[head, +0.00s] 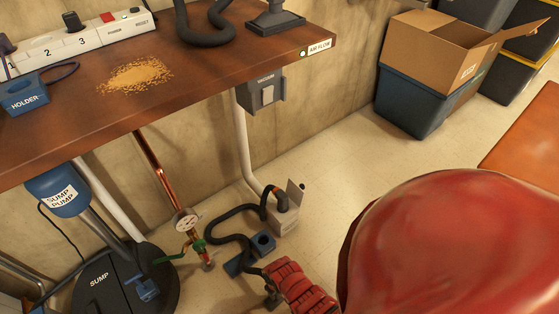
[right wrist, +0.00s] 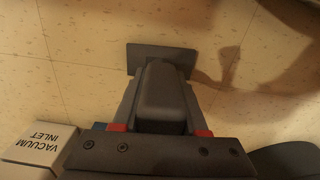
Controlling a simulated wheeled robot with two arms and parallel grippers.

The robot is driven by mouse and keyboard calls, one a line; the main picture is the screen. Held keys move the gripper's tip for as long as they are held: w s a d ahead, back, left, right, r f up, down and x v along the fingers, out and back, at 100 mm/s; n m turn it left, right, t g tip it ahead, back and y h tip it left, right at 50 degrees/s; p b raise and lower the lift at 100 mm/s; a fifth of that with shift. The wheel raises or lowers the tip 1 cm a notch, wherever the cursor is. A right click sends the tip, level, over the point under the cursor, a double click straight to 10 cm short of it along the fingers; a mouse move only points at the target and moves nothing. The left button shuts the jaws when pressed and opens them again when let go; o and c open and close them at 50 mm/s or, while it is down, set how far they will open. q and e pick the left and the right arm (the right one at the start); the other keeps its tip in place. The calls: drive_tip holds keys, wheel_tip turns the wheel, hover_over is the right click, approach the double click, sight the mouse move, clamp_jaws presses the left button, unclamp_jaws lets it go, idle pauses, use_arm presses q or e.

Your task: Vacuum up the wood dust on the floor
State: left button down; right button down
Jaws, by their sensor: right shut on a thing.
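My right gripper (right wrist: 160,108) is shut on a dark grey nozzle (right wrist: 163,88), whose flat rectangular head (right wrist: 150,54) is over the pale floor; I cannot tell if it touches. In the head view my red right arm (head: 450,240) fills the lower right and hides much of the floor. A dark hose (head: 222,222) runs on the floor to the vacuum inlet box (head: 284,220), which also shows in the right wrist view (right wrist: 40,148). A pile of wood dust (head: 135,76) lies on the workbench. I see no dust on the visible floor. My left gripper is out of view.
The workbench (head: 200,85) overhangs the floor at left. Under it stand a sump (head: 110,280), a copper pipe with a gauge (head: 187,222), and a blue holder (head: 262,242). A blue bin (head: 410,105) with an open cardboard box (head: 435,45) stands at the back right.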

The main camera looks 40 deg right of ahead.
drive_tip(key=shift+w+a+b, duration=0.1)
drive_tip(key=shift+w+b, duration=0.85)
drive_tip(key=shift+w, duration=2.15)
drive_tip(key=shift+r, duration=0.1)
wheel_tip(320, 180, up, 5)
drive_tip(key=p, duration=0.4)
drive_tip(key=shift+p, duration=0.35)
